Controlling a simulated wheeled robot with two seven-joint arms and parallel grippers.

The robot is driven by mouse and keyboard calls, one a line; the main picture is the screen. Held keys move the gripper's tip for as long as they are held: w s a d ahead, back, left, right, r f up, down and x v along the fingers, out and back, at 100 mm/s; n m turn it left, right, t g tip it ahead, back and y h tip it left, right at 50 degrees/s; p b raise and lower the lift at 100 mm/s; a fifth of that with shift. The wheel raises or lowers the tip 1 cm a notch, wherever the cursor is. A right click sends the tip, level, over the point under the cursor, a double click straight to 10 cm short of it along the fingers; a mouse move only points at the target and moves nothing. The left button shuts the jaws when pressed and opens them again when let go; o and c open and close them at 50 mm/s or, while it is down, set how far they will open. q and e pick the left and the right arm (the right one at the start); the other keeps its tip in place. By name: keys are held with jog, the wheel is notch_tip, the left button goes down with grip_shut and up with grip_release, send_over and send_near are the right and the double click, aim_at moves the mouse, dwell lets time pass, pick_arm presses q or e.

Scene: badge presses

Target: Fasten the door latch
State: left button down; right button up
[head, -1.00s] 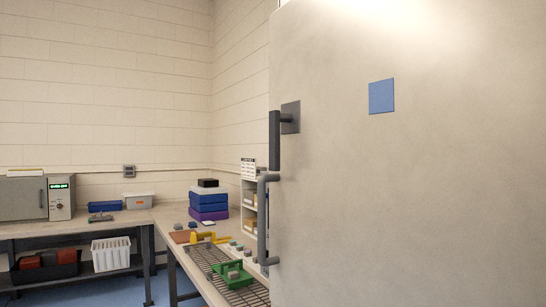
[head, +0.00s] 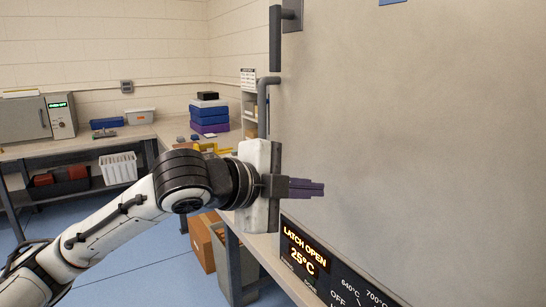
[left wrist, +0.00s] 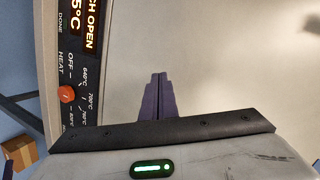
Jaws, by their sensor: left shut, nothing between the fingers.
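The large pale grey door (head: 420,140) fills the right of the head view and looks shut, though its far edge is out of view. A display (head: 304,254) reads "LATCH OPEN" and 25°C. My left gripper (head: 318,188) is shut and empty, below the lever and in front of the door. Its purple fingers (left wrist: 158,95) also show in the left wrist view.
A control panel with a red-orange knob (left wrist: 67,94) lies under the door. A bench (head: 178,130) with blue and purple boxes (head: 209,116) runs along the wall to the left. A cardboard box (head: 201,240) is under it. Blue floor (head: 125,255) is clear at lower left.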

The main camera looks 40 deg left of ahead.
pick_arm(q)
jog(key=s+a+r+m+t, duration=0.1)
jog(key=s+a+r, duration=0.1)
jog(key=r, duration=0.5)
jog(key=s+a+r+t, duration=0.1)
jog(key=s+a+r, duration=0.1)
jog(key=r, duration=0.6)
jog(key=s+a+r+m+t, duration=0.1)
jog(key=s+a+r+t, duration=0.1)
jog(key=r, duration=0.5)
jog(key=s+a, duration=0.1)
jog(key=a, duration=0.1)
jog(key=shift+a+r+m+y, duration=0.3)
jog(key=shift+r+y, duration=0.05)
jog(key=shift+y, duration=0.05)
